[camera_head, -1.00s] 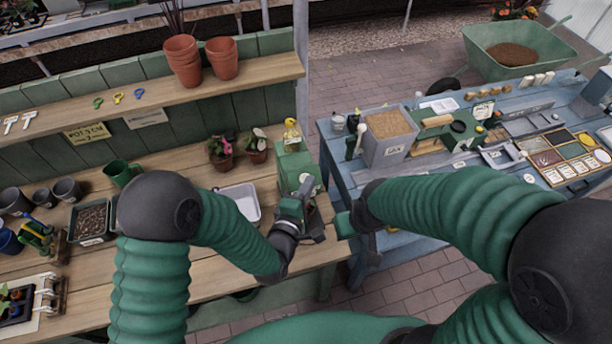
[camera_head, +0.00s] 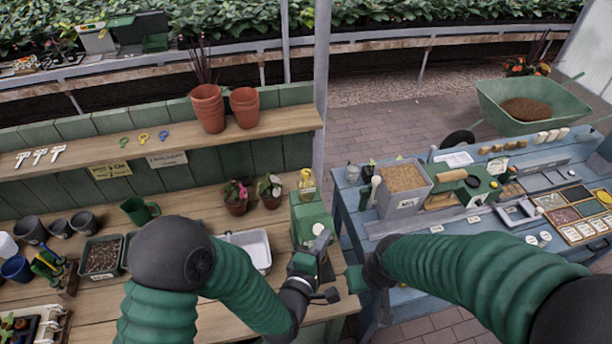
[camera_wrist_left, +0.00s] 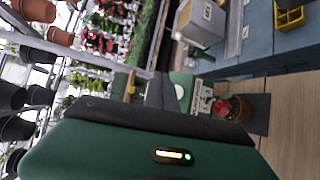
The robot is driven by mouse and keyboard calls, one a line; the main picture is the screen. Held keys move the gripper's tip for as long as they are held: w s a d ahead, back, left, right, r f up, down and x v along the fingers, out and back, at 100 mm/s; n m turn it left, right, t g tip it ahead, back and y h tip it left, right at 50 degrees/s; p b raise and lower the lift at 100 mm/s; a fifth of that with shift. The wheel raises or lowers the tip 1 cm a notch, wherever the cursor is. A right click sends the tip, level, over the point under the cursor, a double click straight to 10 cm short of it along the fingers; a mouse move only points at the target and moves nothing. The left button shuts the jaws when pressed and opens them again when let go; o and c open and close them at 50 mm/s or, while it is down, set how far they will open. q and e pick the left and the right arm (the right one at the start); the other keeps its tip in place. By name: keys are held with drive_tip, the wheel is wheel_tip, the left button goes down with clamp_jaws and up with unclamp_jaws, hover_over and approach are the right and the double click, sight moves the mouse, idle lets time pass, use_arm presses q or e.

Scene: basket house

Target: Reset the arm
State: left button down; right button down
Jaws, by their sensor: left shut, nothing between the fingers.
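My left gripper (camera_head: 318,268) is over the right end of the wooden bench (camera_head: 215,325), just in front of the green box (camera_head: 309,218) in the head view. It is shut and empty. Its green housing (camera_wrist_left: 150,155) with a small lit indicator fills the bottom of the left wrist view, where the fingertips are not clear. My right gripper (camera_head: 357,279) is by the front left edge of the blue table (camera_head: 345,205), close to the left one. Only its green tip and dark wrist show, so its opening cannot be told.
A white tray (camera_head: 262,250) and small potted plants (camera_head: 236,198) stand left of the green box. A grey bin (camera_head: 404,205) and a green machine (camera_head: 475,188) stand on the blue table. Terracotta pots (camera_head: 208,107) stand on the shelf. A wheelbarrow (camera_head: 530,92) stands behind.

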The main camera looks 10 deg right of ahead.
use_arm(q)
drive_tip(key=a+f+m+g+y+b, duration=0.5)
drive_tip(key=a+f+m+b, duration=0.5)
drive_tip(key=a, duration=0.8)
drive_tip(key=s+a+f+m+g+y+b, duration=0.1)
drive_tip(key=s+a+f+g+y+b, duration=0.1)
drive_tip(key=s+a, duration=0.4)
drive_tip(key=s+a+f+m+g+y+b, duration=0.1)
drive_tip(key=s+a+f+m+g+b, duration=0.1)
drive_tip(key=s+a+f+b, duration=0.3)
drive_tip(key=s+a+g, duration=0.1)
drive_tip(key=s+a, duration=0.1)
drive_tip(key=a, duration=0.2)
drive_tip(key=shift+f+y, duration=0.3)
drive_tip(key=shift+y, duration=0.1)
drive_tip(key=shift+a, duration=0.25)
drive_tip(key=shift+d, duration=0.2)
